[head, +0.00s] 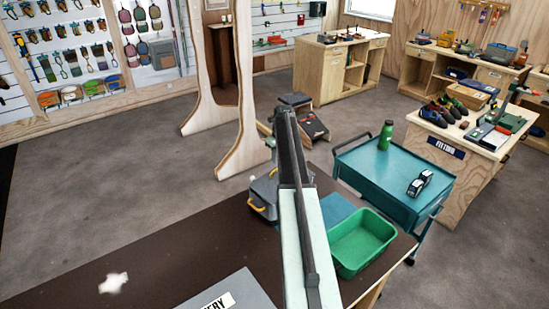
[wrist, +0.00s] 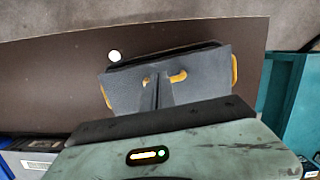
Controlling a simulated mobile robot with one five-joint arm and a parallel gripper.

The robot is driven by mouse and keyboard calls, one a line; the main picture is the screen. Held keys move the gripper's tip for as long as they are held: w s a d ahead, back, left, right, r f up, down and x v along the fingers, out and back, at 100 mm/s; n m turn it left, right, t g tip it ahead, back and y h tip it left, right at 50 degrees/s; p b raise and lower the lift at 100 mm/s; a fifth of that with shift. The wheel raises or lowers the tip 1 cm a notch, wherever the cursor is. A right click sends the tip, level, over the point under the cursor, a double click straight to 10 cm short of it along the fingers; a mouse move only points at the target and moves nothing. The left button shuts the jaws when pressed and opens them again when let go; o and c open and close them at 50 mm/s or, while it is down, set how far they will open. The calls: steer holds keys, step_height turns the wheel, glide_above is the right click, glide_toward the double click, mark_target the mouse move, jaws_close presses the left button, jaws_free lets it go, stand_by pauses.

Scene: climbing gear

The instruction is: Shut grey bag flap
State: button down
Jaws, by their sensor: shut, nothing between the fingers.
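The grey bag (head: 264,190) with yellow handles stands on the dark brown table in the head view, partly hidden behind my arm. In the wrist view the bag (wrist: 205,82) shows a flat grey face with yellow parts at both sides and near its middle. A dark band runs along its far edge; I cannot tell from this how far the flap is open. My gripper (wrist: 157,92) is shut and empty, its thin dark fingers in front of the grey face. I cannot tell if they touch it.
A green bin (head: 362,243) and a blue flat item (head: 337,208) lie right of the bag. A grey labelled box (head: 225,290) is at the near edge. A teal cart (head: 385,180) stands beyond the table's right edge. The table's left part is mostly clear.

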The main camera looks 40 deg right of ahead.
steer(key=w+r+p, duration=0.4)
steer(key=r+p, duration=0.2)
steer(key=r, duration=0.1)
steer(key=shift+w+a+r, duration=0.15)
steer(key=shift+r, duration=0.2)
steer(key=s+a+n+t+y+b, duration=0.1)
steer(key=s+a+n+t+b, duration=0.1)
steer(key=s+a+t+b, duration=0.25)
steer(key=s+d+f+m+t+b, duration=0.15)
steer(key=s+d, duration=0.45)
steer(key=s, duration=0.6)
steer(key=shift+m+h, duration=0.25)
steer(key=shift+h, duration=0.05)
steer(key=b+x, duration=1.1)
steer(key=x, duration=0.2)
steer(key=shift+f, duration=0.4)
steer(key=shift+w, duration=0.2)
steer(key=shift+a, duration=0.1)
